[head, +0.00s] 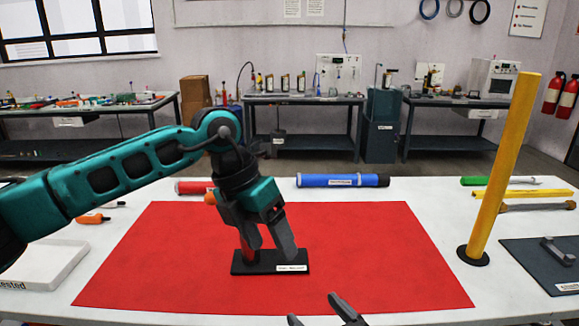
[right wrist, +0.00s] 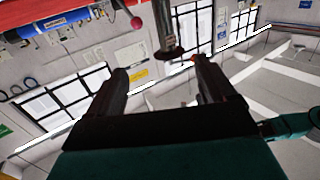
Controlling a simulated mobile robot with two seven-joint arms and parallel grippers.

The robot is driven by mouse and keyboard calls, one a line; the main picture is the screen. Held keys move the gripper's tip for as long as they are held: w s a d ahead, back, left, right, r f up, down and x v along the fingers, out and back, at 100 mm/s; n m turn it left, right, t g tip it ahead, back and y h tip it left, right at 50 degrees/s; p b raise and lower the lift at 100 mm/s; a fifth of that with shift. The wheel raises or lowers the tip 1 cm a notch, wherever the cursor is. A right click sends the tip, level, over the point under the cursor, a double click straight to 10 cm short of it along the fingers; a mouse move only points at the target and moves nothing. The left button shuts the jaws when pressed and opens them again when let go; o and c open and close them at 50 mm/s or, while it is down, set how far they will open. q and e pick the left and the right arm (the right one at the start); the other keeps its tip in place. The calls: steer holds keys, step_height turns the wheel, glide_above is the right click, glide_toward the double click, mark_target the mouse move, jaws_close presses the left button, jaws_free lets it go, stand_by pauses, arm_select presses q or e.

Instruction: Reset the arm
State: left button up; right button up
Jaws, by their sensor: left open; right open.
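My left gripper (head: 268,246) is open and points down over the black plate (head: 240,268) on the red mat (head: 150,270). Its fingertips overlap the plate in the picture; I cannot tell whether they touch it. My right gripper (head: 316,309) shows only its fingertips at the bottom edge of the head view. It is open with nothing between its fingers, as its wrist view (right wrist: 160,72) also shows. A yellow tube (head: 503,160) stands slightly tilted in a round black base at the right. A blue tube (head: 342,181) and a red tube (head: 190,187) lie behind the mat.
A white tray (head: 40,268) is at the left, with an orange-handled tool (head: 92,219) behind it. A dark mat (head: 540,255) with a grey tool is at the right. Several tools, including a green-handled screwdriver (head: 485,181), lie at the back right. Most of the red mat is clear.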

arm_select(q)
steer(key=s+d+n+g+h, duration=0.4)
steer(key=s+d+h, duration=0.5)
steer(key=d+h, duration=0.4)
steer(key=w+a+f+n+t+y, duration=0.3)
steer(key=a+f+n+t, duration=0.3)
steer(key=n+t, duration=0.65)
steer(key=w+a+f+n+t+y, duration=0.4)
steer(key=a+n+t, duration=0.45)
steer(key=n, duration=0.65)
steer(key=s+a+f+n+g+y, duration=0.2)
steer(key=s+a+f+n, duration=0.1)
steer(key=f, duration=0.4)
steer(key=s+a+f+n+g+y, duration=0.2)
steer(key=s+a+f+n+y, duration=0.1)
steer(key=s+a+f, duration=0.2)
steer(key=s+a+f+n+g+y, duration=0.2)
steer(key=s+a+f, duration=0.3)
steer(key=s+f, duration=0.3)
steer(key=shift+f+n+y, duration=0.45)
steer(key=shift+n+y, duration=0.05)
steer(key=shift+n, duration=0.25)
arm_select(e)
steer(key=s+d+f+m+g+h, duration=0.3)
steer(key=s+d+f+h, duration=0.4)
steer(key=s+d+f, duration=0.5)
step_height(320, 180, down, 4)
steer(key=s+g, duration=0.1)
steer(key=s, duration=0.2)
steer(key=shift+r, duration=0.25)
